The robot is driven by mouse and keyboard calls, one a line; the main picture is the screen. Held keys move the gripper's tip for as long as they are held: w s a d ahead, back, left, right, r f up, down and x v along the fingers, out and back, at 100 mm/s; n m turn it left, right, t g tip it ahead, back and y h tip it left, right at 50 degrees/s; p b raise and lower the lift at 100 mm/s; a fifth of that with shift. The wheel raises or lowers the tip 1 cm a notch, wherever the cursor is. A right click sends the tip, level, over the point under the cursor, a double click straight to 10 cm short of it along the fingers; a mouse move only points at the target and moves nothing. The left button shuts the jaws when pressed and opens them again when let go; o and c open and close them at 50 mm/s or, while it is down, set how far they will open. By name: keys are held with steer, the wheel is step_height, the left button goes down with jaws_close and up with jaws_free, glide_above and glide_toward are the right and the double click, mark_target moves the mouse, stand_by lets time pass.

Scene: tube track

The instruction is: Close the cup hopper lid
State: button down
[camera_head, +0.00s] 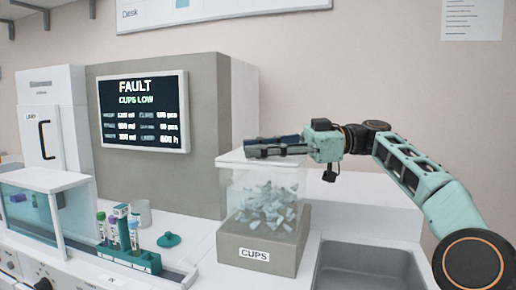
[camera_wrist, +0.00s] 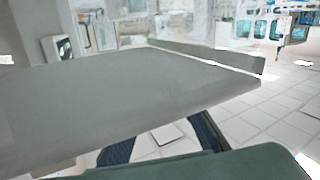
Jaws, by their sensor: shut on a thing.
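The cup hopper (camera_head: 262,205) is a clear box full of small pale cups on a grey base marked CUPS. Its pale lid (camera_head: 235,158) lies about level across the top of the box; whether it is fully seated I cannot tell. My gripper (camera_head: 262,147) reaches in from the right, with its dark fingers lying along the top of the lid. It is shut on the lid, though the fingers hide the exact grip point. In the wrist view a large grey slab fills the left and middle; I cannot tell what it is.
A screen (camera_head: 143,113) reads FAULT, CUPS LOW on the grey machine behind. A tube rack (camera_head: 130,258) with several tubes and a teal round cap (camera_head: 169,240) are left of the hopper. A sink (camera_head: 365,270) is to its right.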

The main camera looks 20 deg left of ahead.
steer(key=c, duration=1.8)
jaws_free()
steer(key=shift+f, duration=0.15)
steer(key=shift+o, duration=0.3)
